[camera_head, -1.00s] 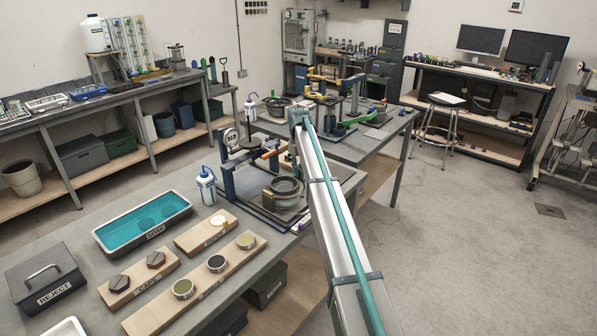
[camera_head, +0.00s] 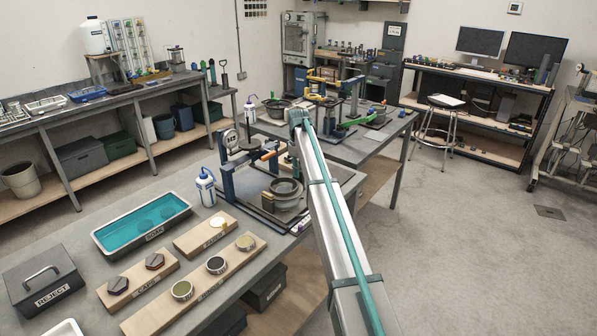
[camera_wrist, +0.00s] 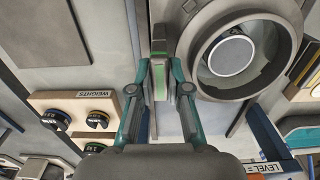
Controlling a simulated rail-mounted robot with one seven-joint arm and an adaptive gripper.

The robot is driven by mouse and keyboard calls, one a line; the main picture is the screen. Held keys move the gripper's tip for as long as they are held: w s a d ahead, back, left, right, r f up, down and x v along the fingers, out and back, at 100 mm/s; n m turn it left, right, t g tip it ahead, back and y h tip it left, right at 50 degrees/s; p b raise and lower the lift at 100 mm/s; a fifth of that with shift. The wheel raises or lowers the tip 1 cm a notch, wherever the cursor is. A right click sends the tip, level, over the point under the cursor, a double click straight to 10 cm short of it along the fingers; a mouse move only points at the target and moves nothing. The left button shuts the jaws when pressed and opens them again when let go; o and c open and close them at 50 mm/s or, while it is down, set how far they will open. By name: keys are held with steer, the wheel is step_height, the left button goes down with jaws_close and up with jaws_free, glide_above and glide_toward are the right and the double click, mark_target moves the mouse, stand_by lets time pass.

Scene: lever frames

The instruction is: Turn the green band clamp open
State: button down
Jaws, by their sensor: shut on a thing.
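In the wrist view the green band clamp's handle (camera_wrist: 160,84) shows as a grey bar with a green strip, standing between my teal fingers. My gripper (camera_wrist: 160,70) is shut on it. A round grey vessel (camera_wrist: 194,58) with a thick rim lies just right of the handle, with a pale disc inside. In the head view a green piece (camera_head: 336,132) shows on the far bench, right of my arm's upper end. My gripper is hidden behind my arm there.
In the wrist view a wooden block marked WEIGHTS (camera_wrist: 92,97) lies left of my fingers, and a LEVEL label (camera_wrist: 263,168) is at lower right. In the head view a near fixture (camera_head: 285,190) with a round bowl stands left of my arm.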

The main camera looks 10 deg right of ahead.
steer(key=c, duration=1.1)
jaws_free()
steer(key=shift+r, duration=0.15)
steer(key=shift+r, duration=3.95)
steer(key=shift+d, duration=0.1)
